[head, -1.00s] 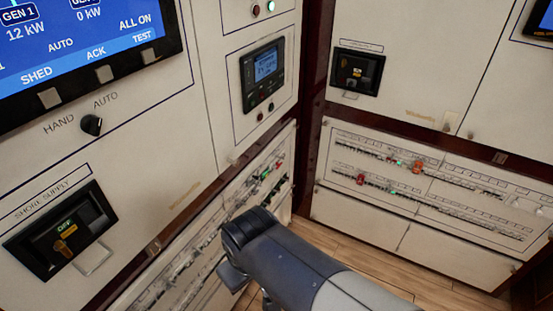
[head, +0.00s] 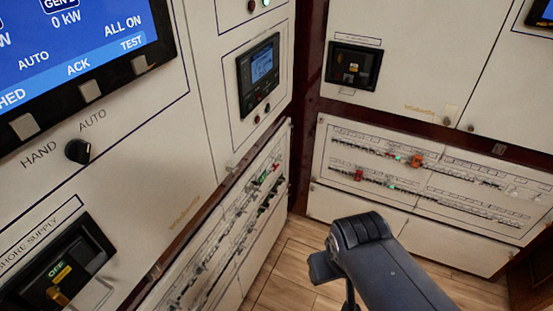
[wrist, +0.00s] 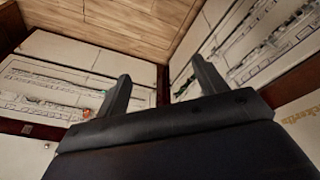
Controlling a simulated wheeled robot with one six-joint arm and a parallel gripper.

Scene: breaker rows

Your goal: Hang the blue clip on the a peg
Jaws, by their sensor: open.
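My gripper (wrist: 160,70) shows in the wrist view, its two dark fingers spread apart with nothing between them. Beyond the fingers are wooden floor and breaker panels, well apart from them. I cannot make out a blue clip or a peg marked "a" in either view. On the right breaker panel (head: 440,215) sit an orange piece (head: 416,161) and a red piece (head: 359,174).
The left breaker panel (head: 230,225) carries small red and green pieces. Above it are a small screen unit (head: 259,74) and a HAND/AUTO knob (head: 78,151). A shore supply switch (head: 58,275) is at lower left. Bare wooden floor (head: 290,268) lies between the panels.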

